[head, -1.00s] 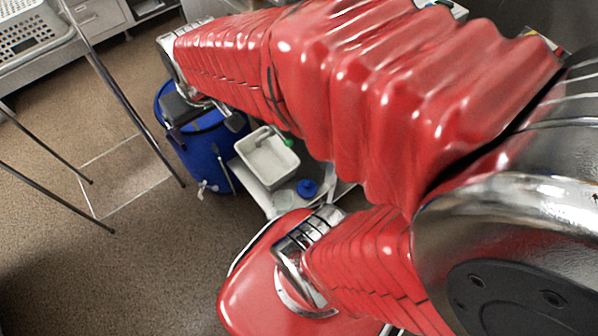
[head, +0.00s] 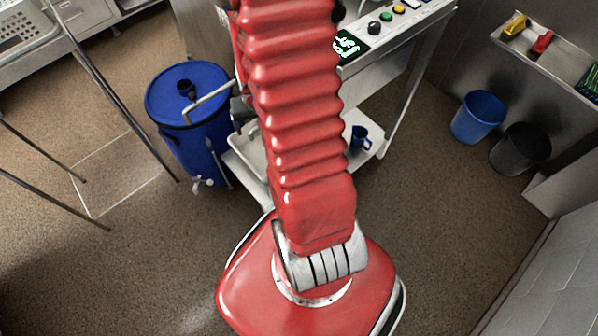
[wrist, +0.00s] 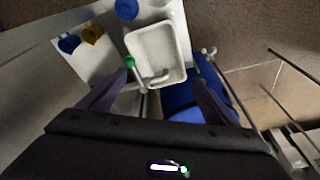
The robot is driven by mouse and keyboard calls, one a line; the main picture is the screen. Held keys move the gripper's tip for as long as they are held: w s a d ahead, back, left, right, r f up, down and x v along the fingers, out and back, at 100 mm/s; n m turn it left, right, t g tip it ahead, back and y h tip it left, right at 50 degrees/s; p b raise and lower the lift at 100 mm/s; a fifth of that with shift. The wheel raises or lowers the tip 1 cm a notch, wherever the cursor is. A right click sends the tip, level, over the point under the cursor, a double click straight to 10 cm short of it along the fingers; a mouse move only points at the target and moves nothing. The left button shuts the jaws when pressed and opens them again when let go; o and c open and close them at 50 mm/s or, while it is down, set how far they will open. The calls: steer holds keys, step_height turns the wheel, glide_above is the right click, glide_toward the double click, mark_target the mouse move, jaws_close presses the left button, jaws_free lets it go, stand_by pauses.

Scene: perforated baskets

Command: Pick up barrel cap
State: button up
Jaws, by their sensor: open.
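The blue barrel (head: 195,130) stands on the floor left of my arm in the head view. A small dark blue round piece (head: 186,88) shows on its top; I cannot tell whether it is a cap or an opening. In the wrist view part of the barrel (wrist: 180,98) shows between my fingers, and a round blue lid-like disc (wrist: 126,9) lies on the shelf at the top edge. My gripper (wrist: 160,78) is open, with its fingers apart and nothing held.
A white basin (wrist: 157,52), a blue mug (wrist: 68,43) and a yellow mug (wrist: 92,33) are on the shelf. A metal pipe (head: 208,102) stands by the barrel. A control counter (head: 400,35) is at the back. Blue (head: 478,117) and black (head: 521,148) bins stand right.

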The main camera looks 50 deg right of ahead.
steer(key=s+d+f+m, duration=0.2)
steer(key=s+f, duration=0.4)
steer(key=f, duration=0.3)
steer(key=s+d+f+m+g, duration=0.1)
steer(key=s+d+f, duration=0.2)
steer(key=s+f, duration=0.3)
step_height(320, 180, down, 4)
steer(key=shift+d+m+g, duration=0.3)
steer(key=shift+d+m, duration=0.05)
steer(key=shift+m, duration=0.05)
steer(key=shift+f, duration=0.1)
steer(key=shift+w+d+f, duration=0.1)
steer(key=shift+d+f, duration=0.05)
steer(key=shift+f, duration=1.25)
steer(key=shift+w+d+f, duration=0.15)
steer(key=shift+f, duration=1.25)
steer(key=shift+w+d+f, duration=0.1)
steer(key=shift+d+f, duration=0.05)
steer(key=shift+f, duration=1.25)
steer(key=shift+f, duration=0.1)
steer(key=shift+w+d+f, duration=0.1)
steer(key=shift+f, duration=1.15)
steer(key=shift+w+d+f, duration=0.1)
steer(key=shift+f, duration=1.1)
steer(key=shift+c, duration=0.3)
